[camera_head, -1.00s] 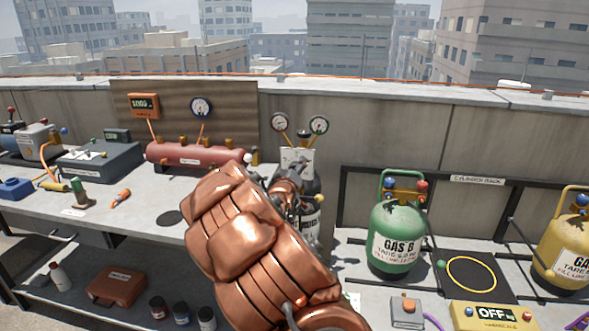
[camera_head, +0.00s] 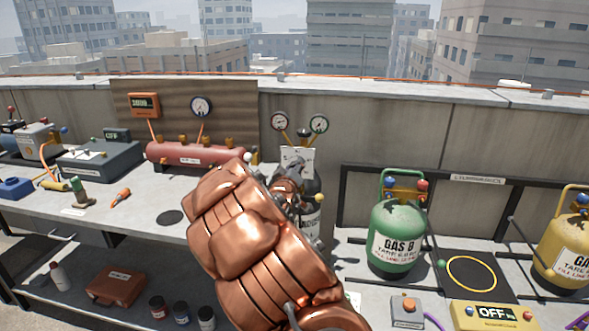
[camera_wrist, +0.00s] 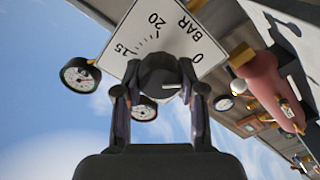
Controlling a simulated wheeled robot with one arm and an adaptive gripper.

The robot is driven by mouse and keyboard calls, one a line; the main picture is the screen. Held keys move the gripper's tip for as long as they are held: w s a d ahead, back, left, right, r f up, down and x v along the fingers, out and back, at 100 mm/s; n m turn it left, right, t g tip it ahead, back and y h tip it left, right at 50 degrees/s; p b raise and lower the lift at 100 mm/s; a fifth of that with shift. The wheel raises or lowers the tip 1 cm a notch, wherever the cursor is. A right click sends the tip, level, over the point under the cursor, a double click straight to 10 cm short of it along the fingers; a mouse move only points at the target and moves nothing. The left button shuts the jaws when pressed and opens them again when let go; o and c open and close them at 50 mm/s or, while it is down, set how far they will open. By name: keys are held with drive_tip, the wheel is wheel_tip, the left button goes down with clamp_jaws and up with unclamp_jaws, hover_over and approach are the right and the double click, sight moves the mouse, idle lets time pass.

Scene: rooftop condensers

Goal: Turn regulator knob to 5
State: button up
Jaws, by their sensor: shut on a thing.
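The regulator's white scale plate (camera_head: 297,158) stands on a dark cylinder (camera_head: 313,222) at the back of the bench. The wrist view shows the plate (camera_wrist: 190,35) at an angle, with BAR, 0, 15 and 20 readable. The round grey regulator knob (camera_wrist: 158,72) is in front of it, with a light mark near its lower edge. My gripper (camera_wrist: 160,90) is shut on the knob, one finger on each side. The fingers and my copper arm hide part of the scale, and I cannot tell which number the knob points at. In the head view my gripper (camera_head: 288,185) reaches the regulator.
Two gauges (camera_head: 279,122) (camera_head: 318,124) rise above the regulator. A red tank (camera_head: 190,153) lies to the left, and the green GAS B cylinder (camera_head: 395,235) stands to the right. A low wall (camera_head: 400,140) runs behind.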

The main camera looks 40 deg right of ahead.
drive_tip(key=m+b, duration=0.2)
drive_tip(key=m, duration=0.1)
drive_tip(key=shift+f, duration=0.1)
drive_tip(key=m+b, duration=0.2)
drive_tip(key=m, duration=0.2)
drive_tip(key=m+b, duration=0.3)
drive_tip(key=m, duration=0.2)
drive_tip(key=shift+s+d+m+b, duration=0.1)
drive_tip(key=shift+s+m+b, duration=0.05)
drive_tip(key=shift+m+b, duration=0.2)
drive_tip(key=shift+m, duration=0.25)
drive_tip(key=o, duration=1.1)
drive_tip(key=shift+o, duration=0.2)
